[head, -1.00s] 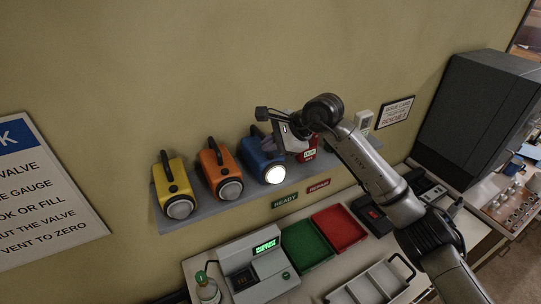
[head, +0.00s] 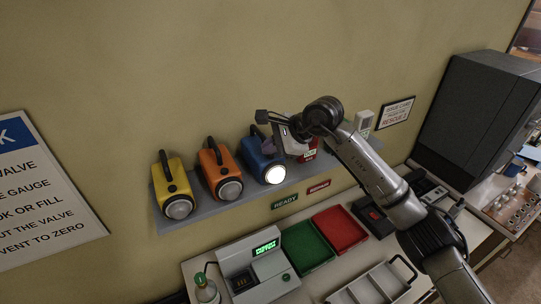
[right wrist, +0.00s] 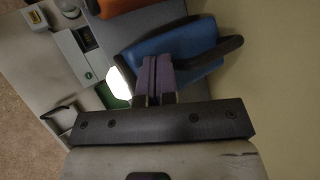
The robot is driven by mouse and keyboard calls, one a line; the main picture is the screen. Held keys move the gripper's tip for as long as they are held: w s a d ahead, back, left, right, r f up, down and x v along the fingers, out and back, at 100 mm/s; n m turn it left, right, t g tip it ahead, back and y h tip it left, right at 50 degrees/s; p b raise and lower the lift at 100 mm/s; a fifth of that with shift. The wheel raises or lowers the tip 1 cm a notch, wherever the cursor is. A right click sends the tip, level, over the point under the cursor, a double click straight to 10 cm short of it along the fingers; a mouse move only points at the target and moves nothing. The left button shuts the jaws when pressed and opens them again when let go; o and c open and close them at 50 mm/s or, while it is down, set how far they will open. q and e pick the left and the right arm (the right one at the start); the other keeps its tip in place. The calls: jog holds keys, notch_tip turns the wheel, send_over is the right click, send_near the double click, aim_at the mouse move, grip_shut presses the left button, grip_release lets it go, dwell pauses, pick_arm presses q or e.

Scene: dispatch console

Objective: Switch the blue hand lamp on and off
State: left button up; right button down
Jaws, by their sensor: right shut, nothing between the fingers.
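The blue hand lamp (head: 260,158) stands on the grey wall shelf beside the orange lamp, and its front lens glows white. In the right wrist view the blue lamp (right wrist: 176,44) lies just past my fingers, with its black handle to the right and its lit lens (right wrist: 119,84) to the left. My right gripper (head: 268,146) is at the lamp's top right side. Its purple fingers (right wrist: 154,74) are together with nothing between them and overlap the blue body in the view; whether they touch it I cannot tell. My left gripper is not in view.
The orange lamp (head: 219,170) and yellow lamp (head: 173,187) stand unlit to the left on the shelf (head: 204,206). Below are a green tray (head: 307,247), a red tray (head: 340,229) and a console with a green display (head: 265,248). A red object stands right of the blue lamp, partly hidden.

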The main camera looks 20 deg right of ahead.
aim_at(271, 157)
jog(key=shift+f, duration=0.2)
dwell(0.6)
jog(key=shift+r, duration=0.8)
jog(key=shift+r+p, duration=1.55)
jog(key=shift+r, duration=0.95)
